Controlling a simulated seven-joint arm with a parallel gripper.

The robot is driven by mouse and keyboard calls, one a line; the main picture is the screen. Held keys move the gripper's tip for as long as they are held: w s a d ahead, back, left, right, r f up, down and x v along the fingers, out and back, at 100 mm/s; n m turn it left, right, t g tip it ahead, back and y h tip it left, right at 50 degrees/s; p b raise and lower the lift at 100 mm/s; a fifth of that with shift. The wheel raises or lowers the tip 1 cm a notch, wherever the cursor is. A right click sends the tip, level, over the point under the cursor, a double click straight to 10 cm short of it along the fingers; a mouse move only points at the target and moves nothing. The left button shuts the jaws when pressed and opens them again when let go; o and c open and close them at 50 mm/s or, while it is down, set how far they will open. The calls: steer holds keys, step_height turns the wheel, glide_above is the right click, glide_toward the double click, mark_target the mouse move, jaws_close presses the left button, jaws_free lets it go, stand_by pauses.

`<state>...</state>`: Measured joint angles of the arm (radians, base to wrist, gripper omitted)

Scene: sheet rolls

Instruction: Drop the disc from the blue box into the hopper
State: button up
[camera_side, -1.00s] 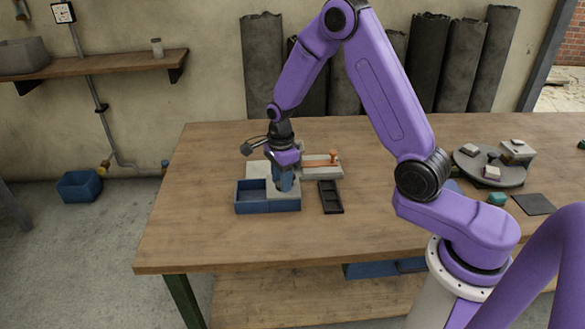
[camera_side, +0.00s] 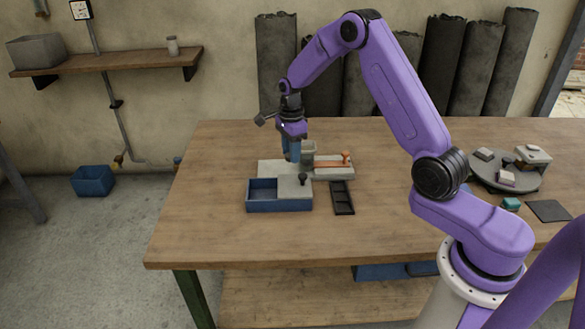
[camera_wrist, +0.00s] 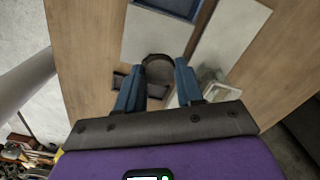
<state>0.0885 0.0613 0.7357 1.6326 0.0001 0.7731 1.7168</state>
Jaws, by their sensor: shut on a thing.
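The blue box (camera_side: 278,205) stands on the table, with an open compartment at its left and a pale cover with a black knob at its right. It also shows at the top of the wrist view (camera_wrist: 172,8). My gripper (camera_side: 291,158) is raised above and behind the box. In the wrist view its blue fingers (camera_wrist: 158,84) are shut on a dark round disc (camera_wrist: 158,69). The disc is hard to make out in the side view. A small grey cup, apparently the hopper (camera_side: 308,153), stands just right of the fingers; its inside is hidden.
A pale base with an orange-handled lever (camera_side: 334,163) lies right of my gripper. A black slotted tray (camera_side: 342,198) lies right of the box. A round grey platform (camera_side: 505,172) with small blocks stands far right. The table's left and front are clear.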

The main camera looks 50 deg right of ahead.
steer(key=w+d+r, duration=0.2)
steer(key=w+d, duration=0.1)
steer(key=d, duration=0.4)
steer(key=w+d+r, duration=0.2)
steer(key=w+d, duration=0.1)
steer(key=d, duration=0.4)
steer(key=shift+s+a+f, duration=0.1)
steer(key=shift+f, duration=1.85)
steer(key=shift+s+a+f, duration=0.1)
steer(key=shift+f, duration=1.8)
steer(key=o, duration=1.1)
step_height(320, 180, up, 18)
steer(key=shift+f, duration=0.25)
